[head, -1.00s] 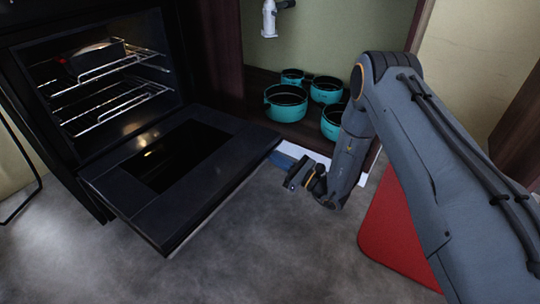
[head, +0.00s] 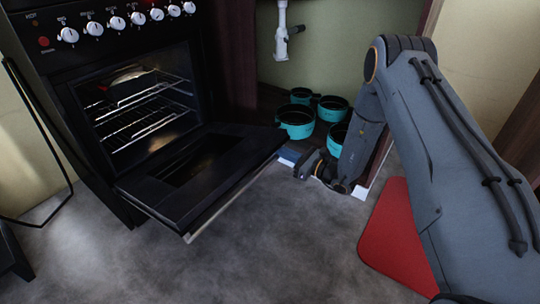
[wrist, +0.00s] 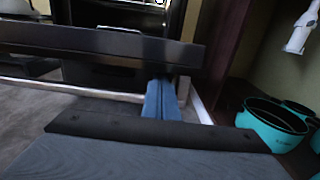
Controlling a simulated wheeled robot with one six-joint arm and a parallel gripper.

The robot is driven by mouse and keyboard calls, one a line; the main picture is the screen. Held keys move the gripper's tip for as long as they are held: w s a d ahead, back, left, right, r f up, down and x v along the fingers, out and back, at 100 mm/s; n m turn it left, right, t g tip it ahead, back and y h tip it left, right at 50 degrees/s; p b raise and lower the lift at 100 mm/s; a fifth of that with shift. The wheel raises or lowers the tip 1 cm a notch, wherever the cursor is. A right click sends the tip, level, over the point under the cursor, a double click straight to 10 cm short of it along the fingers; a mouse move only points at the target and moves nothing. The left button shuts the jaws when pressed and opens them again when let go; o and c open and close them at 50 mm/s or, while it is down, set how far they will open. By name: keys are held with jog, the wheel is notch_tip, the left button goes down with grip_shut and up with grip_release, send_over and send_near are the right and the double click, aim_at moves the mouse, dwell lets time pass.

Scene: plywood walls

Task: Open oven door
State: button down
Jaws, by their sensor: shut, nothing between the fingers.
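The black oven (head: 130,60) stands at the left in the head view. Its door (head: 235,165) is folded down, about level, and the lit inside with wire racks shows. A pale handle bar (head: 235,197) runs along the door's outer edge; it also shows in the wrist view (wrist: 70,88). My gripper (head: 288,157) is low beside the right outer corner of the door. In the wrist view its blue fingers (wrist: 160,100) are together, close to the handle's right end. Whether they touch it I cannot tell. The fingers hold nothing.
Several teal pots (head: 297,120) stand in the open cabinet right of the oven, below a white pipe (head: 281,35). A red mat (head: 397,232) lies on the floor at right. The grey floor (head: 250,260) before the door is clear.

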jog(key=shift+w+a+r+p, duration=0.15)
jog(key=shift+r+p, duration=0.15)
jog(key=shift+r, duration=0.45)
jog(key=shift+w+r+p, duration=0.1)
jog(key=shift+r+p, duration=0.2)
jog(key=shift+r, duration=0.4)
